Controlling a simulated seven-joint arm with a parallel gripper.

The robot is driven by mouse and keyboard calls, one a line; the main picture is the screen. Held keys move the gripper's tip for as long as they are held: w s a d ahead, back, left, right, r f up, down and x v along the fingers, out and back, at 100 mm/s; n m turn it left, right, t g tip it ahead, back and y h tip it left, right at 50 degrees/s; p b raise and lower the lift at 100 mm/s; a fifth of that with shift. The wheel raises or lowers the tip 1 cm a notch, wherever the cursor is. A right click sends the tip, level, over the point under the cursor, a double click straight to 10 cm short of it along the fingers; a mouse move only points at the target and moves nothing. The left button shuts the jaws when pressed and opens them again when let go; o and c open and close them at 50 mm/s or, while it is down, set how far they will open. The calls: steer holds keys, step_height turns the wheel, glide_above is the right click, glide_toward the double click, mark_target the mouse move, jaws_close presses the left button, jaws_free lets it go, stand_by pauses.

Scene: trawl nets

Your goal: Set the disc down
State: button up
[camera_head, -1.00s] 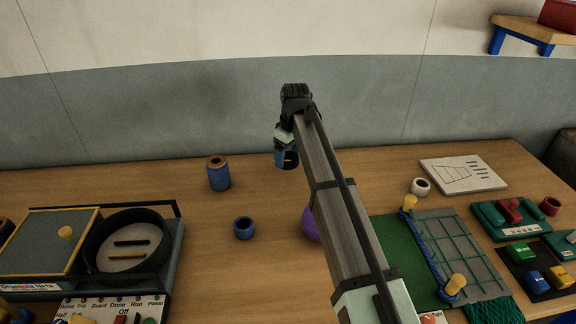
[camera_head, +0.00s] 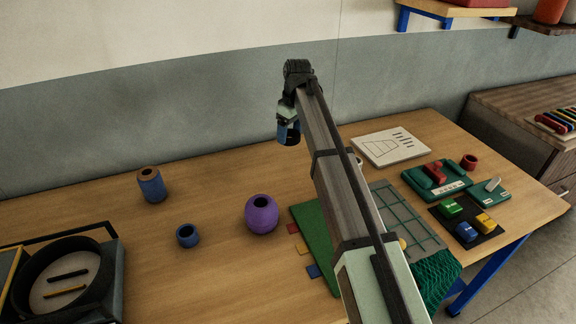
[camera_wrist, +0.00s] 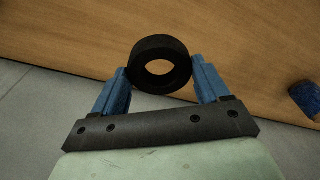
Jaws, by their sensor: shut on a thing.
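The disc is a thick black ring (camera_wrist: 141,68) with a round hole through it, seen in the wrist view. My gripper (camera_wrist: 160,72) is shut on it, with one blue finger against each side. In the head view my gripper (camera_head: 288,134) hangs near the back of the table, by the wall. The disc cannot be made out clearly there. In the wrist view it appears over the wooden table top near an edge, and I see no contact with the wood.
On the table (camera_head: 215,270) stand a blue spool (camera_head: 152,186), a small blue ring (camera_head: 187,235) and a purple pot (camera_head: 262,214). A round black tray (camera_head: 62,285) is at left. A green mat with netting (camera_head: 405,220), a white drawing board (camera_head: 390,146) and coloured blocks (camera_head: 467,231) are at right.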

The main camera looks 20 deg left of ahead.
steer(key=shift+n, duration=0.3)
steer(key=shift+s+a+f, duration=0.1)
steer(key=shift+f, duration=2.4)
steer(key=shift+s+a+f, duration=0.1)
steer(key=shift+f, duration=2.4)
steer(key=shift+f, duration=0.15)
steer(key=o, duration=1.1)
steer(key=shift+c, duration=0.2)
step_height(320, 180, up, 12)
steer(key=d, duration=0.1)
steer(key=shift+d, duration=0.25)
steer(key=shift+s, duration=0.1)
